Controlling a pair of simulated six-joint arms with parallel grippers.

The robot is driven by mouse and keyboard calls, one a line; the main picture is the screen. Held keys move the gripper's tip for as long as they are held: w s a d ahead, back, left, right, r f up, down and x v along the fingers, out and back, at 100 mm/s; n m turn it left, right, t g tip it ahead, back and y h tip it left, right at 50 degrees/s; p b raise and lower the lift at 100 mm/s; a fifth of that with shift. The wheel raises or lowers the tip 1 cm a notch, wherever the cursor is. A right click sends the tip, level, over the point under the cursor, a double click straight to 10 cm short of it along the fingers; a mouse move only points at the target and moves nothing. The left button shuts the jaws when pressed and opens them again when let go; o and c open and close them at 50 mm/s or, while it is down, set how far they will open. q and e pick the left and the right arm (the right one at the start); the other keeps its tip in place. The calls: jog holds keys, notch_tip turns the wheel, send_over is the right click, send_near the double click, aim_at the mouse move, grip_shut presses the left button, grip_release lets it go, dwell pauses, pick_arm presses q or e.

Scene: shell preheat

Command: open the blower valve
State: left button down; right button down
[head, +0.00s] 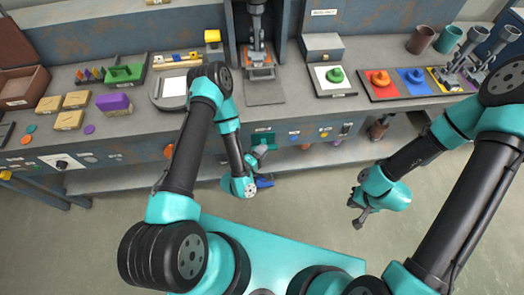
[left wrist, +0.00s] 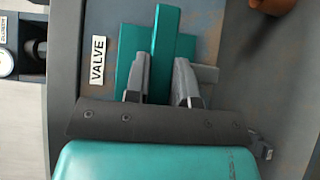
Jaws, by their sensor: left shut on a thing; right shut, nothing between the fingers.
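The blower valve is on the front face of the bench, a teal plate (left wrist: 125,68) with a teal bar-shaped handle (left wrist: 166,35) and a white VALVE label (left wrist: 97,61) beside it. The handle lies parallel to the label's lettering. My left gripper (left wrist: 161,68) is shut on the handle, one finger on each side. The handle's near end is hidden by the gripper. In the head view the valve (head: 264,138) is partly covered by my left gripper (head: 260,152). My right gripper (head: 361,213) is shut and empty, over the floor in front of the bench.
A gauge (left wrist: 5,62) sits past the label. A rounded orange-brown thing (left wrist: 272,5) is at the wrist view's top right. Buttons (head: 294,135) line the bench front right of the valve. Colored mats (head: 380,84) lie on the bench top.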

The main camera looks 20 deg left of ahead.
pick_arm(q)
jog(key=shift+r+m+g, duration=0.1)
jog(key=shift+m+g, duration=0.2)
jog(key=shift+w+d+r+m+g+y, duration=0.1)
jog(key=shift+d+r+m+g+y, duration=0.1)
jog(key=shift+m+g+y, duration=1.35)
jog(key=shift+w+d+r+m+g+y, duration=0.1)
jog(key=shift+d+r+m+g+y, duration=0.1)
jog(key=shift+m+g+y, duration=1.3)
jog(key=shift+w+d+r+m+g+y, duration=0.1)
jog(key=shift+d+m+g+y, duration=0.1)
jog(key=shift+m+g+y, duration=1.3)
jog(key=shift+n+t+y, duration=0.35)
jog(key=shift+t+y, duration=0.2)
jog(key=c, duration=1)
grip_release()
jog(key=shift+o, duration=0.2)
jog(key=shift+s, duration=0.1)
